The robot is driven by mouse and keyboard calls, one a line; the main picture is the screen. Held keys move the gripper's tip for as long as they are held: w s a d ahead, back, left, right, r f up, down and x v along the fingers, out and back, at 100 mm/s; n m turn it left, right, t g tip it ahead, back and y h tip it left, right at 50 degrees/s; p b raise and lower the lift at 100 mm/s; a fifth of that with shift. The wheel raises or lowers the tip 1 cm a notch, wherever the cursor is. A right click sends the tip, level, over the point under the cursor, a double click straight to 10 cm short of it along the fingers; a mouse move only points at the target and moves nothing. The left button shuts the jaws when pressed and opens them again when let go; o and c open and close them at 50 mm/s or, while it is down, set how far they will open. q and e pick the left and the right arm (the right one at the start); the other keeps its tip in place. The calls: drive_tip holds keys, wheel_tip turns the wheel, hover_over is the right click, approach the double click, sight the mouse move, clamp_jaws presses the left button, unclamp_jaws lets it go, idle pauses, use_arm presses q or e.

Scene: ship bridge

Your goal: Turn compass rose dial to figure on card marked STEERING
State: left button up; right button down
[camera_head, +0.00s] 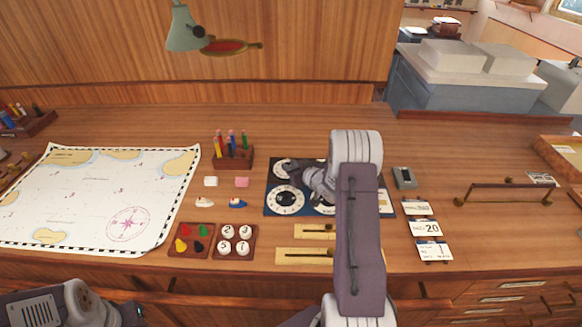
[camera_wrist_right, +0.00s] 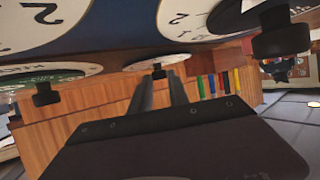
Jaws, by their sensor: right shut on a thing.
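A dark blue panel (camera_head: 270,207) with several white dials lies on the desk. My right gripper (camera_head: 290,170) is over its upper left dial (camera_head: 279,166). In the right wrist view, its two fingers (camera_wrist_right: 160,88) are shut on the black knob (camera_wrist_right: 158,71) of a white dial (camera_wrist_right: 140,66). The fingers partly hide that dial, and its setting cannot be read. Three cards stand right of the panel: a far one (camera_head: 416,208), a middle one (camera_head: 425,228) showing 20, and a near one (camera_head: 434,251). Their small words are unreadable. My left gripper (camera_head: 132,314) is low at the left; its jaws are unclear.
A chart (camera_head: 75,205) covers the desk's left. A pencil block (camera_head: 233,158), small trays (camera_head: 190,253) and brass-coloured strips (camera_head: 300,256) lie near the panel. A grey box (camera_head: 404,178) and a brass rail (camera_head: 505,187) are at right. My right arm hides much of the panel.

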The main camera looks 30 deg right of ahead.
drive_tip(key=shift+a+f+m+h+b, duration=0.2)
drive_tip(key=shift+m+h+b, duration=0.2)
drive_tip(key=shift+b, duration=0.2)
drive_tip(key=m+h+b, duration=0.2)
drive_tip(key=h+b, duration=0.1)
drive_tip(key=shift+a+m+b, duration=0.3)
drive_tip(key=shift+w+a+r+m+g+h+b, duration=0.1)
drive_tip(key=shift+m+g+h+b, duration=0.3)
drive_tip(key=shift+m+h, duration=0.15)
drive_tip(key=shift+r+m+g+h, duration=0.1)
drive_tip(key=shift+m+g+h, duration=0.2)
drive_tip(key=shift+m+h, duration=0.35)
drive_tip(key=shift+h, duration=0.3)
drive_tip(key=c, duration=1.3)
unclamp_jaws()
drive_tip(key=shift+o, duration=0.2)
